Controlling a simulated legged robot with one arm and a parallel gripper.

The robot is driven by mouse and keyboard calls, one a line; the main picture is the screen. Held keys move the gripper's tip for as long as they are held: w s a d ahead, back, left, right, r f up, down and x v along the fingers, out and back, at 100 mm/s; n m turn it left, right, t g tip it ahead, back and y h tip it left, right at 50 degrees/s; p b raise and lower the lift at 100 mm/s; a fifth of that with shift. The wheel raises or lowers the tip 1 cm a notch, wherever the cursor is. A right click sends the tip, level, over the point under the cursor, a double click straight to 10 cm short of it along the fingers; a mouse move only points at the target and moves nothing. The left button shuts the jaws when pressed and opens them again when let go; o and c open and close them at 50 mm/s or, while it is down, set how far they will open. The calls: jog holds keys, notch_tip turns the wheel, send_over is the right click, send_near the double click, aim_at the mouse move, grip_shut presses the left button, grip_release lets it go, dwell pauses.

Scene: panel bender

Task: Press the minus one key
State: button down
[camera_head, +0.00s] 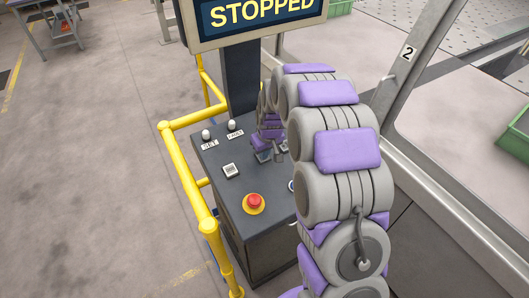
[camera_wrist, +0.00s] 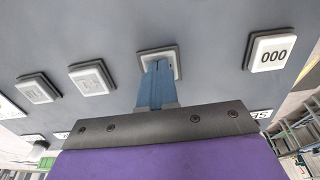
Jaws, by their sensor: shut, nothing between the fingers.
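In the wrist view a row of square white keys sits on the grey panel. My gripper (camera_wrist: 158,68) is shut and empty, its blue fingertips over the lower part of one key (camera_wrist: 172,60). The fingers cover part of that key's marking, and I cannot read it. Touching or just short of it, I cannot tell. Two keys to its left (camera_wrist: 92,78) (camera_wrist: 37,88) have faint markings I cannot read, so I cannot tell which is the minus one key. In the head view my gripper (camera_head: 270,152) is low over the console's far right part, partly hidden by my arm.
A key marked 000 (camera_wrist: 271,52) is at the right. The console (camera_head: 215,165) bears two knobs (camera_head: 232,125), a white button (camera_head: 230,170) and a red emergency stop (camera_head: 254,203). A screen (camera_head: 262,14) reads STOPPED. A yellow rail (camera_head: 185,172) runs along the left.

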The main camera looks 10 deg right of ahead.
jog(key=a+v, duration=0.1)
jog(key=v, duration=1.2)
jog(key=shift+d+r, duration=0.35)
jog(key=shift+d, duration=0.1)
jog(key=shift+s+d, duration=0.1)
jog(key=s+f+m+g+b, duration=0.1)
jog(key=s+f+b, duration=0.1)
jog(key=s, duration=1.1)
jog(key=s+f+m+g+b, duration=0.1)
jog(key=s+b, duration=0.3)
jog(key=s, duration=0.9)
jog(key=s+f+m+g+b, duration=0.1)
jog(key=s+f+g+b, duration=0.1)
jog(key=s, duration=1.1)
jog(key=shift+s+f+m+h+b, duration=0.35)
jog(key=shift+f+b, duration=0.2)
jog(key=shift+f, duration=0.25)
jog(key=shift+w, duration=0.1)
jog(key=w+r+n+t, duration=0.2)
jog(key=w+r, duration=0.2)
jog(key=w, duration=1.6)
jog(key=w+r+n+t+p, duration=0.1)
jog(key=w+r+t, duration=0.1)
jog(key=w, duration=1.7)
jog(key=shift+w+r+n, duration=0.35)
jog(key=shift+w+r, duration=0.05)
jog(key=shift+r, duration=0.5)
